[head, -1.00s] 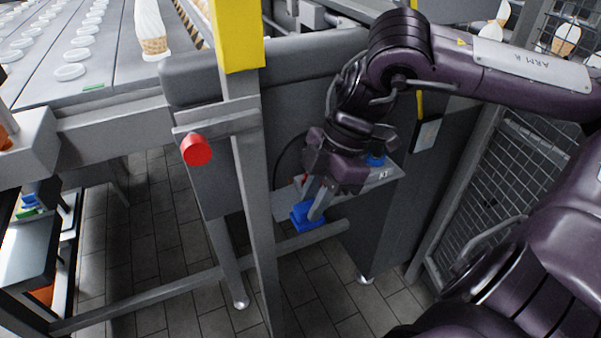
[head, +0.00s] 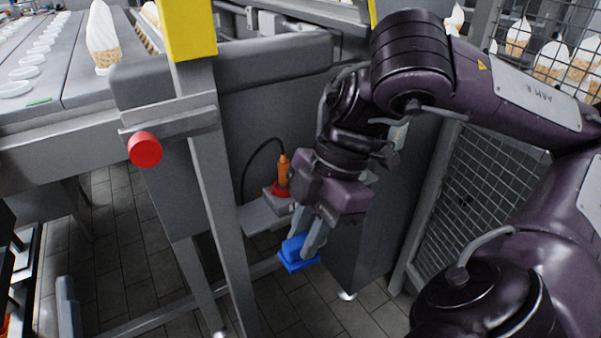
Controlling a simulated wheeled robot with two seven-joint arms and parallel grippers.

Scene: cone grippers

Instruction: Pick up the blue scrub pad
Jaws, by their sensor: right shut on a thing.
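The blue scrub pad (head: 297,256) is a small blue block between the fingertips of my right gripper (head: 305,241). The right gripper is shut on it, pointing down, and holds it in front of the grey machine, apart from the small grey shelf. The fingers cover part of the pad's top. My left gripper is not seen.
The grey shelf (head: 257,217) carries an orange-handled tool (head: 283,172) with a red base and a cord. A grey post with a red button (head: 145,149) stands to the left. A mesh fence (head: 465,185) is at the right. Ice cream cones stand at the back.

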